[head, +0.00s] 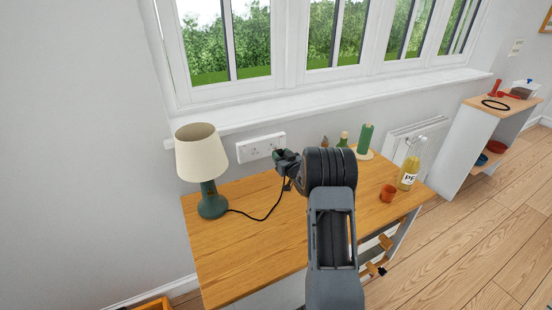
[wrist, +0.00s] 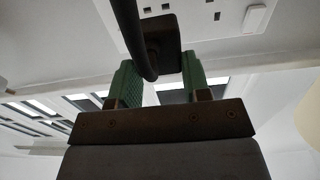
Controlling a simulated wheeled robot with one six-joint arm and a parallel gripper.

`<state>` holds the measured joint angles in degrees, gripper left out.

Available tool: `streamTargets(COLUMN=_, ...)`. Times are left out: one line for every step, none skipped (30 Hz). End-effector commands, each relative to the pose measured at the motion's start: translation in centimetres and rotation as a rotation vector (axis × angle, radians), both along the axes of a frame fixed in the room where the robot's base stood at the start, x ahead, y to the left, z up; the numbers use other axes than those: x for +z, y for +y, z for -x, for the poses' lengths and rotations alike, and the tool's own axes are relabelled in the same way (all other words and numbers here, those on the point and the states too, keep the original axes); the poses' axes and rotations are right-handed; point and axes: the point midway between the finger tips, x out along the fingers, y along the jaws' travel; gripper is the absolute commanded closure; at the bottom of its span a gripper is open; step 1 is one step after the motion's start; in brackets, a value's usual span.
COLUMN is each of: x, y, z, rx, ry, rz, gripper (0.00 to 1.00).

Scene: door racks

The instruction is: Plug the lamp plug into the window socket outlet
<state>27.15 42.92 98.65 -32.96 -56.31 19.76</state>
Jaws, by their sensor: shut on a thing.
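The lamp (head: 201,157) has a cream shade and a green base and stands at the table's back left. Its dark cable (head: 262,218) runs over the table and up to my gripper (head: 287,160). In the wrist view my gripper (wrist: 160,75) has its green fingers shut on the dark lamp plug (wrist: 168,37), with the cable (wrist: 129,32) leaving it. The window socket outlet (head: 261,147) is a white double plate on the wall below the sill, just left of my gripper. It also shows in the wrist view (wrist: 226,18), beyond the plug. The plug's pins are hidden.
The wooden table (head: 235,257) has free room at its front left. A green candle (head: 364,139), a green bottle (head: 343,139), a terracotta cup (head: 388,193) and a yellow bottle (head: 408,173) stand right of my arm. The window sill (head: 320,106) juts out above the outlet.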

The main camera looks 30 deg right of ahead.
Motion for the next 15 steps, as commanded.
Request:
streamTargets(x=-0.2, y=0.0, z=-0.4, rx=0.001, ry=-0.001, rz=0.0, gripper=0.85)
streamTargets(x=-0.2, y=0.0, z=-0.6, rx=0.001, ry=-0.001, rz=0.0, gripper=0.85)
streamTargets(x=-0.2, y=0.0, z=-0.8, rx=0.001, ry=0.0, rz=0.0, gripper=0.85)
streamTargets(x=-0.2, y=0.1, z=-1.0, rx=0.001, ry=0.0, rz=0.0, gripper=0.85)
streamTargets(x=-0.2, y=0.1, z=-1.1, rx=0.001, ry=0.0, rz=0.0, gripper=0.85)
streamTargets(x=-0.1, y=0.1, z=-1.3, rx=0.002, ry=-0.001, rz=0.001, gripper=0.85)
streamTargets(x=-0.1, y=0.0, z=-1.5, rx=0.001, ry=-0.001, rz=0.001, gripper=0.85)
streamTargets(x=-0.1, y=0.0, z=-1.6, rx=0.001, ry=-0.001, rz=0.001, gripper=0.85)
streamTargets(x=-0.1, y=0.0, z=-1.7, rx=0.001, ry=0.0, rz=0.001, gripper=0.85)
streamTargets(x=-0.1, y=0.0, z=-1.8, rx=0.001, ry=0.001, rz=0.001, gripper=0.85)
streamTargets(x=-0.1, y=0.0, z=-1.8, rx=0.001, ry=0.001, rz=0.0, gripper=0.85)
streamTargets(x=0.0, y=0.0, z=-1.9, rx=0.001, ry=0.0, rz=0.0, gripper=0.85)
streamTargets(x=0.0, y=0.0, z=-1.9, rx=0.001, ry=0.0, rz=0.0, gripper=0.85)
streamTargets(x=0.0, y=0.0, z=-2.0, rx=0.001, ry=0.0, rz=0.0, gripper=0.85)
streamTargets(x=0.0, y=0.0, z=-2.0, rx=0.001, ry=0.0, rz=0.0, gripper=0.85)
